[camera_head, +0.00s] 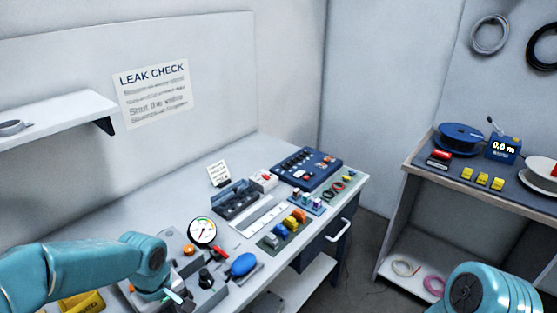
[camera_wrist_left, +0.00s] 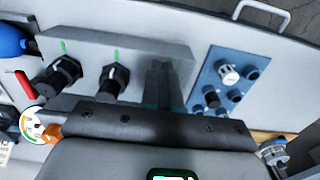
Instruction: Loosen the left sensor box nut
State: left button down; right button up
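A grey sensor box (camera_wrist_left: 150,45) shows in the left wrist view. Two black ribbed nuts, one (camera_wrist_left: 66,70) beside the other (camera_wrist_left: 116,78), stick out of its front, each below a green mark. In the head view the box (camera_head: 207,298) is partly behind my left arm, with a black nut (camera_head: 206,278) showing. My left gripper (camera_wrist_left: 165,85) is over the box front, to the right of both nuts in the wrist view. Its fingers are dark and foreshortened; whether they hold anything is hidden. In the head view my left wrist covers the area. My right gripper is out of view.
A gauge (camera_head: 202,232), a red lever (camera_head: 220,252) and a blue handle (camera_head: 242,265) crowd the box. A blue panel with round fittings (camera_wrist_left: 230,80) lies right of it in the wrist view. A side bench (camera_head: 440,172) stands at right beyond open floor.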

pick_arm(q)
jog(key=shift+w, duration=0.3)
jog(key=shift+s+d+b, duration=0.1)
jog(key=shift+d+b, duration=0.15)
jog(key=shift+b, duration=0.1)
jog(key=shift+d+r+p, duration=0.15)
jog(key=shift+r+p, duration=0.3)
jog(key=shift+r, duration=0.1)
notch_tip(320, 180, up, 5)
jog(key=p, duration=0.3)
jog(key=shift+s+f, duration=0.1)
